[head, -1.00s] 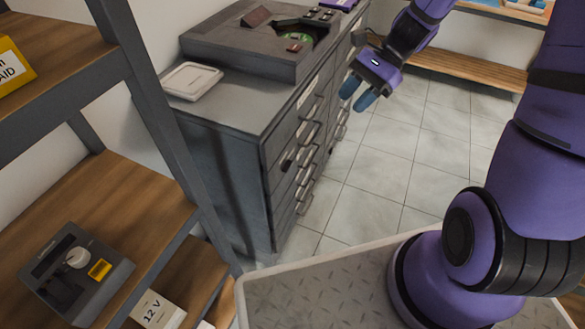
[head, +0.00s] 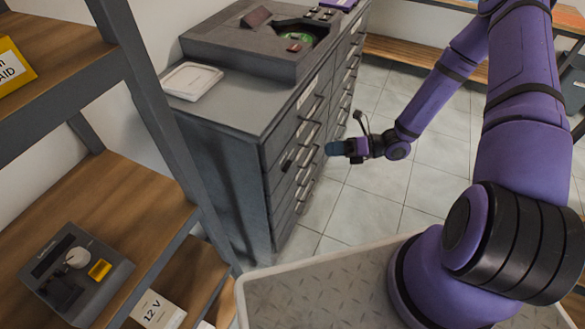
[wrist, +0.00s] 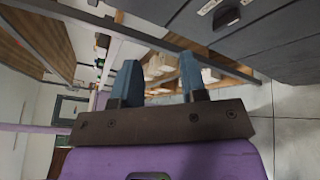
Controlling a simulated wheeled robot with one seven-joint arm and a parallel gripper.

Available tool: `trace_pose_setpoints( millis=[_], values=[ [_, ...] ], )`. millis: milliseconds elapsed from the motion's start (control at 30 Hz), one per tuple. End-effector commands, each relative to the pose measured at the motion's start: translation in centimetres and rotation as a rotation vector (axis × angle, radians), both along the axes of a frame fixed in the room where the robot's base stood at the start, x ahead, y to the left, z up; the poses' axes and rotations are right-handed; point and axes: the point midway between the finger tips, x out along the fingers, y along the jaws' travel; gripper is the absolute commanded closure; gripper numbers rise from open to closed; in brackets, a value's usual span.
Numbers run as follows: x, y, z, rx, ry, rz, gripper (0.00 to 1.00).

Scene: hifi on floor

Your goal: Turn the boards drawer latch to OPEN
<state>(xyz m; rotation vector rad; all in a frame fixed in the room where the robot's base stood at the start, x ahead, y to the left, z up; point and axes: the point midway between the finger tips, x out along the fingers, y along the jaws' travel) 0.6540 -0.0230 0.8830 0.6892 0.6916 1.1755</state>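The grey drawer cabinet (head: 225,160) stands left of centre in the head view, with its drawer fronts facing right. A dark latch knob (head: 288,164) sits on the near upper drawer front; a dark knob (wrist: 227,15) also shows beside a small white label at the top right of the wrist view. I cannot read the label or tell the latch's setting. My gripper (head: 333,149) is right of the knob, apart from the drawer fronts. In the wrist view its two blue fingers (wrist: 160,70) are spread with nothing between them.
Bar handles (head: 309,132) stick out along the drawer fronts. A wooden shelf rack (head: 110,200) stands at the near left. A tray-like box (head: 250,45) and a pale dish (head: 192,81) lie on the cabinet top. Tiled floor (head: 375,205) right of the cabinet is clear.

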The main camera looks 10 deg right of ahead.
Motion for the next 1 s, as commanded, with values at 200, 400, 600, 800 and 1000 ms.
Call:
trace_pose_setpoints(
  millis=[200, 400, 600, 800, 1000],
  values=[
    [-0.2, 0.6, -5.2, 0.161, 0.222, -0.192, 0.61],
    [-0.6, 1.4, -9.4, 0.298, 0.407, -0.35, 0.61],
    [-0.9, 2.0, -11.9, 0.384, 0.52, -0.444, 0.61],
    [-0.7, 2.5, -12.4, 0.404, 0.547, -0.466, 0.61],
    [0.9, 4.6, -12.4, 0.404, 0.545, -0.463, 0.61]
  ],
)
